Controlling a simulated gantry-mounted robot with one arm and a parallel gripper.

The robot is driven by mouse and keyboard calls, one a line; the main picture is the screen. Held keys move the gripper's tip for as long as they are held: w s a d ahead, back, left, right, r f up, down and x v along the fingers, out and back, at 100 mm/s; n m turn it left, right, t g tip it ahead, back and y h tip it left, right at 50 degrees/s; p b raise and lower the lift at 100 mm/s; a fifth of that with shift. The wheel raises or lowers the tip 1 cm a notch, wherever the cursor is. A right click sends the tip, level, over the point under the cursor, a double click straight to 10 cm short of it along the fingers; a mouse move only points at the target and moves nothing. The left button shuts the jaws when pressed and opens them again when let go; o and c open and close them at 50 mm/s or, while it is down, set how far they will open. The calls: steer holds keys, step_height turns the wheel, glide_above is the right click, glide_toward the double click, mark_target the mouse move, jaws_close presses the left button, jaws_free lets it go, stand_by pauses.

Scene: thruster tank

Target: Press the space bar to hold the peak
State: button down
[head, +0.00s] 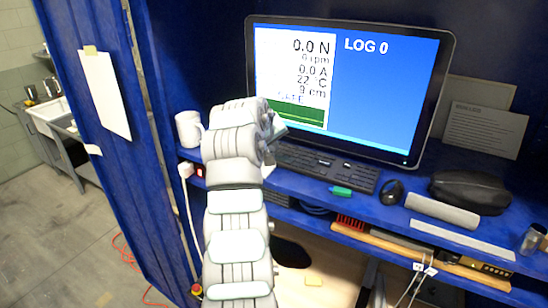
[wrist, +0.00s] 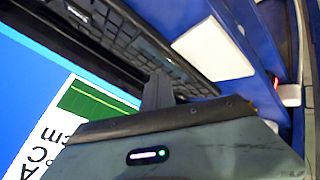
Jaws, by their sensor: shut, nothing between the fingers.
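The black keyboard (head: 325,168) lies on the blue shelf in front of the monitor (head: 385,95). My arm hides its left end in the head view. The monitor reads 0.0 N at the top left and LOG 0 on the blue part. My gripper (head: 279,129) is over the keyboard's left end, in front of the screen's lower left. In the wrist view the shut, empty fingers (wrist: 158,90) point toward the keyboard (wrist: 125,40), which runs diagonally. I cannot tell whether they touch it. I cannot make out the space bar in either view.
A white mug (head: 188,129) stands left of my arm. A green object (head: 341,191), a mouse (head: 391,192), a grey bar (head: 441,211) and a black pouch (head: 468,192) lie right along the shelf. A white card (wrist: 213,48) lies beside the keyboard.

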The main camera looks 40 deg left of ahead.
steer(key=shift+f+b, duration=0.3)
steer(key=shift+f, duration=0.1)
steer(key=shift+f+b, duration=0.35)
stand_by(0.5)
steer(key=shift+r, duration=0.85)
step_height(320, 180, up, 5)
steer(key=shift+f+p, duration=0.1)
steer(key=shift+p, duration=0.65)
stand_by(0.6)
